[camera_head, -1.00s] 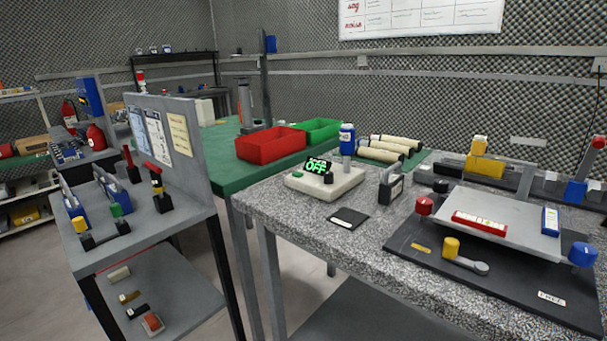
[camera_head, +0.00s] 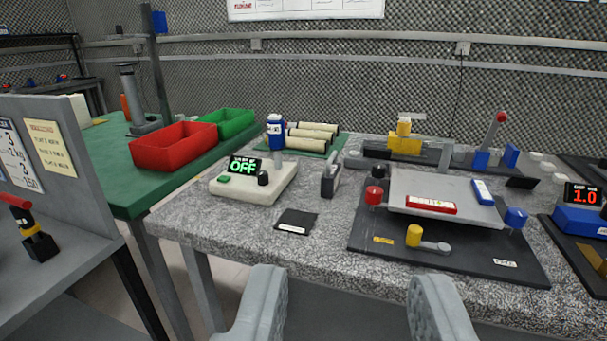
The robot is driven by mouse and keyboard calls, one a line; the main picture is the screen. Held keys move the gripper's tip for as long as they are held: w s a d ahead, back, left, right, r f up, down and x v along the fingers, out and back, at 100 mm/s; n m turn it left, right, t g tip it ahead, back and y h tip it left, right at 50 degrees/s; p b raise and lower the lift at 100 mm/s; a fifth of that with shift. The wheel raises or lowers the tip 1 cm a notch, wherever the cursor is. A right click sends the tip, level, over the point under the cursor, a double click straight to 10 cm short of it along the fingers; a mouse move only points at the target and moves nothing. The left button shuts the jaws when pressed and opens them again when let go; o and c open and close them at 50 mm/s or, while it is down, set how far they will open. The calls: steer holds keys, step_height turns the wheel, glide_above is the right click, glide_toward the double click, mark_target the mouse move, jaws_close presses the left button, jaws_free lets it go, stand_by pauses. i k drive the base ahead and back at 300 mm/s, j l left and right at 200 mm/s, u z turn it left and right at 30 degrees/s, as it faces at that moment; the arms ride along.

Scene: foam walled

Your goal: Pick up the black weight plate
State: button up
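My gripper (camera_head: 349,276) shows as two grey fingers at the bottom edge, wide apart and empty, in front of the speckled grey bench (camera_head: 225,222). A thin black square plate with a white label (camera_head: 297,220) lies flat on the bench, beyond and left of the gripper's middle. A small black round piece (camera_head: 378,171) stands farther back beside the tilted grey platform (camera_head: 440,190). I cannot tell for sure which of these is the black weight plate. The gripper touches neither.
A cream box with an OFF display (camera_head: 252,190) stands behind the square plate. A black base board with a yellow knob (camera_head: 414,236) lies at right. Red (camera_head: 175,147) and green (camera_head: 230,123) bins stand on the green table. A grey panel (camera_head: 60,170) rises at left.

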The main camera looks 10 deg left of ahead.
mark_target(330, 180)
steer(key=i+l+u, duration=0.1)
steer(key=i, duration=0.35)
steer(key=i+l, duration=0.25)
steer(key=i, duration=0.15)
steer(key=u, duration=0.05)
